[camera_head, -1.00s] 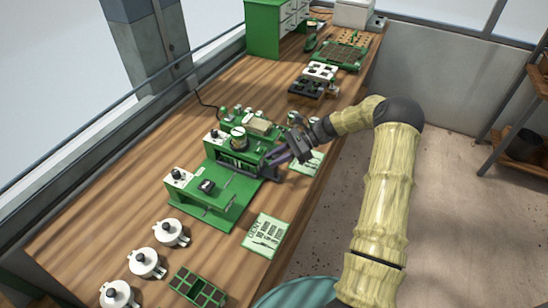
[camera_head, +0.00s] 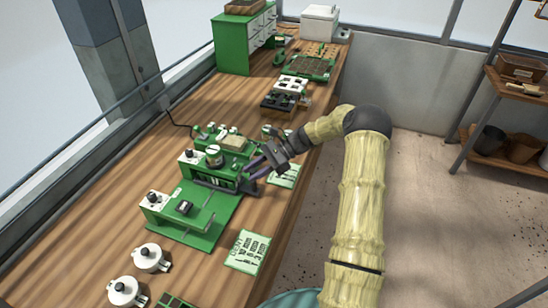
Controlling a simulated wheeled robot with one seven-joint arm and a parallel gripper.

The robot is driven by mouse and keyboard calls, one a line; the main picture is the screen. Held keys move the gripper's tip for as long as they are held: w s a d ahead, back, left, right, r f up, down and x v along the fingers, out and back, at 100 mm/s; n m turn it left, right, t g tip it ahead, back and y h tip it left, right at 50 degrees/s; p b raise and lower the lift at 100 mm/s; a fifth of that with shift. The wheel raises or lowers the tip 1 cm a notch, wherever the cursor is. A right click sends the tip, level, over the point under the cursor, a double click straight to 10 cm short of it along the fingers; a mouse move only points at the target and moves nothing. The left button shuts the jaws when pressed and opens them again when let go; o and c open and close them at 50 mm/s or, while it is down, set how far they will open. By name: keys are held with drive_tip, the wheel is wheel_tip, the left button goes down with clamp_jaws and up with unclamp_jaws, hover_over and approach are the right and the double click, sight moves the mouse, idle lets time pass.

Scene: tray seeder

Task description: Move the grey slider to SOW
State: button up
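The green seeder machine (camera_head: 197,209) stands on the wooden bench, with a raised green block, a round pot on top and a flat bed in front. A dark grey bar (camera_head: 214,185) runs along the foot of the raised block; I cannot tell whether it is the grey slider. The SOW mark is too small to read. My gripper (camera_head: 250,173) is at the right end of the raised block, its purplish fingers pointing down and left towards it. I cannot tell whether they touch the machine, or whether they are open or shut.
A printed card (camera_head: 248,251) lies in front of the machine, and another card (camera_head: 285,174) lies beneath my arm. White lidded pots (camera_head: 150,258) stand at the near left. Black and white trays (camera_head: 285,94) and a green drawer cabinet (camera_head: 244,40) are further back.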

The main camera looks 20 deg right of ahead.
drive_tip(key=b+v, duration=0.2)
drive_tip(key=v, duration=1.5)
drive_tip(key=shift+s+d+b, duration=0.2)
drive_tip(key=shift+d+b, duration=0.05)
drive_tip(key=shift+b, duration=0.05)
drive_tip(key=shift+f, duration=0.15)
drive_tip(key=s+a+n+h+p, duration=0.1)
drive_tip(key=s+a+n+h, duration=0.25)
drive_tip(key=a, duration=0.35)
drive_tip(key=s+a+n+h, duration=0.2)
drive_tip(key=a+h, duration=0.2)
drive_tip(key=a, duration=0.3)
drive_tip(key=s+a+r+n+t+h, duration=0.1)
drive_tip(key=s+a+n+t+h, duration=0.1)
drive_tip(key=s+n, duration=0.3)
drive_tip(key=s+a+r+n+t+h+p, duration=0.1)
drive_tip(key=s+n+h, duration=0.3)
drive_tip(key=s, duration=1)
drive_tip(key=shift+a+r+n+t, duration=0.15)
drive_tip(key=shift+a+n+t, duration=0.4)
drive_tip(key=shift+n, duration=0.7)
